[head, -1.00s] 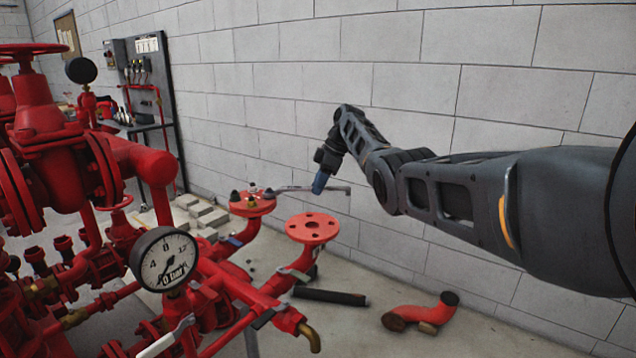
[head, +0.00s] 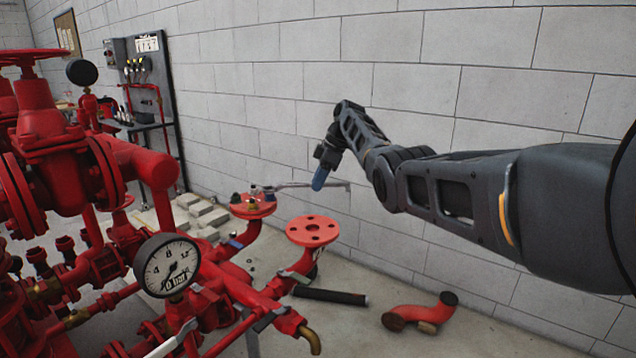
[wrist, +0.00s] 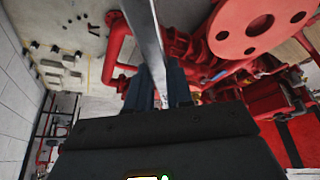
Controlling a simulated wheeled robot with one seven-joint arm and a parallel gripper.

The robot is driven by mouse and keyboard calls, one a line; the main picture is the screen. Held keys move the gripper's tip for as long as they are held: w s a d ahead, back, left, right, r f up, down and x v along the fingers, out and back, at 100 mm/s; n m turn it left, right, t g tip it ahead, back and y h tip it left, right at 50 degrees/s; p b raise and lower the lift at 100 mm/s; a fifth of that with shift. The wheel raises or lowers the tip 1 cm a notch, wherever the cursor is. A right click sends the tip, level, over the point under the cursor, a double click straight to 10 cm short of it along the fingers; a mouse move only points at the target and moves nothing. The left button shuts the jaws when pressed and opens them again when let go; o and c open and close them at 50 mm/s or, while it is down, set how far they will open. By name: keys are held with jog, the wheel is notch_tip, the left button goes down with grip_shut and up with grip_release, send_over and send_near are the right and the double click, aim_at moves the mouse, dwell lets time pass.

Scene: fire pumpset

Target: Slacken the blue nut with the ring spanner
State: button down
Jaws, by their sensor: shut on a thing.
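My gripper (head: 319,180), with blue fingers, is shut on a long grey spanner (head: 340,184) in front of the block wall. The spanner lies roughly level, and its left end reaches the right side of a red pipe flange (head: 252,210) with several nuts on top. That end is at or close to the right-hand nut (head: 268,190); I cannot tell whether the ring is around it. The nuts are too small to make out which is blue. In the wrist view the spanner (wrist: 148,35) runs up from between my fingers (wrist: 160,88), and its far end is out of frame.
A bare red flange (head: 313,230) with open bolt holes stands close below my gripper. Red pumps, pipes and a pressure gauge (head: 167,265) fill the left. A loose red elbow (head: 420,313) and a black bar (head: 330,295) lie on the floor. The wall is close behind.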

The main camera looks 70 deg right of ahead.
jog(key=shift+r+p, duration=1)
jog(key=shift+r, duration=0.65)
